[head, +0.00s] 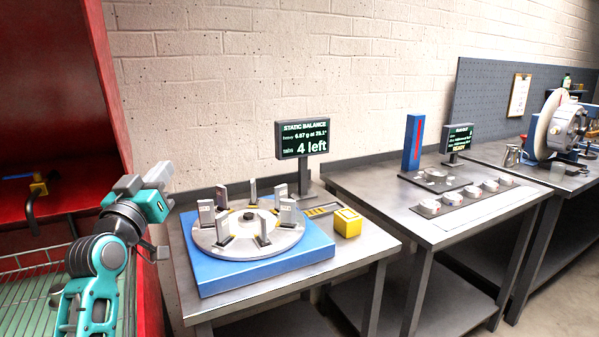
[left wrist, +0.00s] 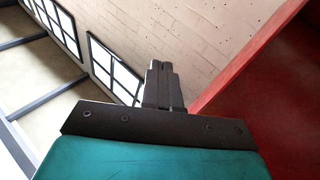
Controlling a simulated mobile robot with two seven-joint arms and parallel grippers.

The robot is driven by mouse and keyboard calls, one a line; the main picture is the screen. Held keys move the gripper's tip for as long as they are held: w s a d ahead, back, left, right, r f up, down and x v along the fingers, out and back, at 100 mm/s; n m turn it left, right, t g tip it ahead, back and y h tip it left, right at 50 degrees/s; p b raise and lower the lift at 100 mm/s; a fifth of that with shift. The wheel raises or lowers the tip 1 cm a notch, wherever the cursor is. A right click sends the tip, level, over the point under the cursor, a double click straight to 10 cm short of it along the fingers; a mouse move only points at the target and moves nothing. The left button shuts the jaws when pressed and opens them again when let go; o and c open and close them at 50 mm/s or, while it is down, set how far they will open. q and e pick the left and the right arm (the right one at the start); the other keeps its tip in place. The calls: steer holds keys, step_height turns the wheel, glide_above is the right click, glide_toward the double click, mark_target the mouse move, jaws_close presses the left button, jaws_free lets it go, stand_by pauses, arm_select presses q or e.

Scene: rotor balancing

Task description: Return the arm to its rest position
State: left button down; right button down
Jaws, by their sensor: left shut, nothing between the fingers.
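My left arm comes in from the left in the head view, bent upward in front of the red cabinet. My left gripper (head: 158,172) is raised at the left, above and left of the near table's corner, clear of everything on it. In the left wrist view its two dark fingers (left wrist: 163,84) lie together, shut with nothing between them. They point toward the wall and windows. My right gripper is not in view.
The near table (head: 350,275) carries a blue balancing base (head: 265,268) with a round rotor plate (head: 240,238), a yellow block (head: 347,222) and a screen (head: 302,139) reading "4 left". A second table (head: 500,215) stands right. A red cabinet (head: 60,100) with a wire basket (head: 30,290) is at left.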

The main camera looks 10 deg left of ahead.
arm_select(q)
steer(key=s+d+f+m+g+h, duration=0.1)
steer(key=s+d+f+g, duration=0.25)
steer(key=f, duration=0.35)
steer(key=s+d+f+m+g+h, duration=0.25)
steer(key=d+f, duration=0.25)
steer(key=f, duration=0.3)
steer(key=s+d+f+m+g, duration=0.1)
steer(key=s+d+f+g, duration=0.25)
steer(key=f, duration=0.35)
steer(key=s+d+f+g, duration=0.3)
steer(key=s+f+g, duration=0.15)
steer(key=s, duration=0.65)
steer(key=s+d+f+g, duration=0.35)
steer(key=s+f, duration=0.25)
steer(key=s, duration=0.5)
steer(key=w+d+f+m+t+h, duration=0.1)
steer(key=w+d+f+t, duration=0.1)
steer(key=w+f+t, duration=0.5)
steer(key=shift+w+d+f, duration=0.2)
steer(key=shift+w+f, duration=0.55)
steer(key=shift+f, duration=0.45)
steer(key=shift+s+a+h, duration=0.1)
steer(key=shift+a+h, duration=0.05)
steer(key=shift+h, duration=0.1)
